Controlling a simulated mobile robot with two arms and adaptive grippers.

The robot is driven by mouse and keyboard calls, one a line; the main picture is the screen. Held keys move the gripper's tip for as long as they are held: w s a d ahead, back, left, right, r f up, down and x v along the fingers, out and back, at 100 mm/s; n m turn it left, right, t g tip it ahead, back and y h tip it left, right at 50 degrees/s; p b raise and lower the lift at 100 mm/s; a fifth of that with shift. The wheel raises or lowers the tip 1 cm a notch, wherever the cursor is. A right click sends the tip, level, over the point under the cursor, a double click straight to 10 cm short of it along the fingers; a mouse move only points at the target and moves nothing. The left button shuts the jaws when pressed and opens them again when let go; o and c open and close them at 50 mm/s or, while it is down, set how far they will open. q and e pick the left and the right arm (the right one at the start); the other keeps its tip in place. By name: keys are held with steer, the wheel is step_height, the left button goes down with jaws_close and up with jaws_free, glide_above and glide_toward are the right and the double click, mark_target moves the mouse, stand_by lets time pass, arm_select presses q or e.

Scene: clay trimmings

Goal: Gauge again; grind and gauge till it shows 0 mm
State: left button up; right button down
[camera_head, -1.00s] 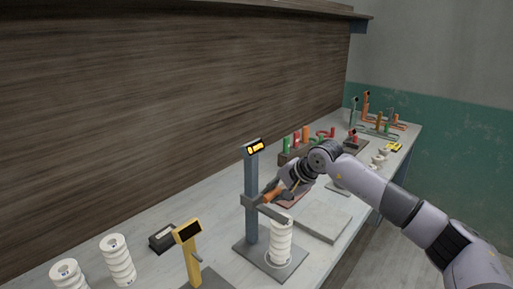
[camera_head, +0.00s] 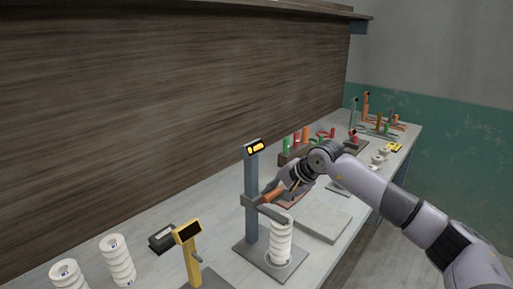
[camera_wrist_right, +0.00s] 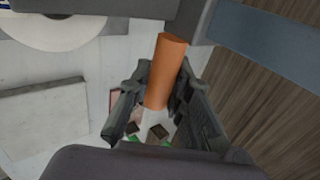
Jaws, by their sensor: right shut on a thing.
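The grey height gauge (camera_head: 251,180) stands on the bench with a lit yellow display (camera_head: 255,147) on top; the reading is too small to tell. A white ribbed insulator (camera_head: 281,245) stands upright on its base plate, below the gauge's sliding arm (camera_head: 271,212). I cannot tell whether arm and insulator touch. My right gripper (camera_head: 285,192) is shut on the gauge's orange handle (camera_head: 272,196). The wrist view shows the handle (camera_wrist_right: 165,72) between the fingers (camera_wrist_right: 158,100), with part of the insulator's white top (camera_wrist_right: 55,22) at upper left. My left gripper is out of view.
Two more ribbed insulators (camera_head: 117,262) stand at lower left, near a yellow gauge (camera_head: 188,250) with a dark display and a small black box (camera_head: 162,238). A flat grey slab (camera_head: 322,221) lies right of the grey gauge. Coloured tools (camera_head: 307,138) stand in a rack behind.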

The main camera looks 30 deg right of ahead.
stand_by(0.4)
steer(key=shift+w+r+p, duration=0.1)
steer(key=shift+r+p, duration=0.5)
steer(key=shift+r, duration=0.3)
steer(key=shift+r+p, duration=2.2)
steer(key=shift+r, duration=1.6)
steer(key=c, duration=0.6)
jaws_free()
steer(key=shift+f, duration=0.1)
